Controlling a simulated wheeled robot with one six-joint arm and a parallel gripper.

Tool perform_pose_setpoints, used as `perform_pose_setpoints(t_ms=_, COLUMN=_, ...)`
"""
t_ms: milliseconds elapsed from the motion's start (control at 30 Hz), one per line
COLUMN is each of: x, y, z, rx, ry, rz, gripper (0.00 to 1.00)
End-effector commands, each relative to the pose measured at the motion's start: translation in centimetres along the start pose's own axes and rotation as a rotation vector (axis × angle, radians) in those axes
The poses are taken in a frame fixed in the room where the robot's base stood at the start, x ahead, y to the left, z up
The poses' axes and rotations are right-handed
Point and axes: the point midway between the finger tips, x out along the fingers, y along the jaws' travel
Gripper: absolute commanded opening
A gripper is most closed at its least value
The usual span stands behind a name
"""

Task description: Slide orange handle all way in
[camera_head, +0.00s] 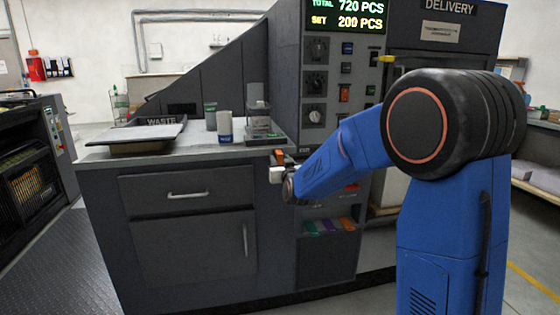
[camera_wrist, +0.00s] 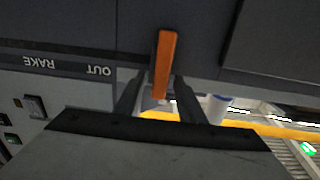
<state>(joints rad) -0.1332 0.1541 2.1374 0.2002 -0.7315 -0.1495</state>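The orange handle (camera_wrist: 165,62) stands out from a dark panel in the middle of the wrist view, in line with an upside-down "RAKE OUT" label. In the head view the orange handle (camera_head: 279,157) is a small patch at the counter's right end. My gripper (camera_wrist: 159,82) has its two dark fingers spread, one on each side of the handle's near end. A small gap shows at the left finger; contact at the right finger is unclear. In the head view my gripper (camera_head: 280,174) is just below the handle, and its fingers are hard to make out.
A WASTE tray (camera_head: 148,138), a white cup (camera_head: 224,127) and a small scale (camera_head: 260,126) stand on the counter. The control column (camera_head: 342,80) rises behind the handle. Colored items (camera_head: 328,226) sit in a low bin. The floor at left is clear.

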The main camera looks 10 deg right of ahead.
Motion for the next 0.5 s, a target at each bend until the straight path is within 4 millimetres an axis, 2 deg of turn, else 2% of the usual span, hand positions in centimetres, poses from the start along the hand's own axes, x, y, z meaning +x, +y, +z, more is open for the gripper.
perform_pose_setpoints(t_ms=200, x=1.13, y=0.02, z=0.0, rx=0.0, ry=0.0, rz=0.0, gripper=0.36)
perform_pose_setpoints(t_ms=467, x=1.18, y=0.02, z=0.02, rx=0.0, ry=0.0, rz=0.0, gripper=0.36)
perform_pose_setpoints(t_ms=500, x=1.18, y=0.02, z=0.02, rx=0.0, ry=0.0, rz=0.0, gripper=0.26)
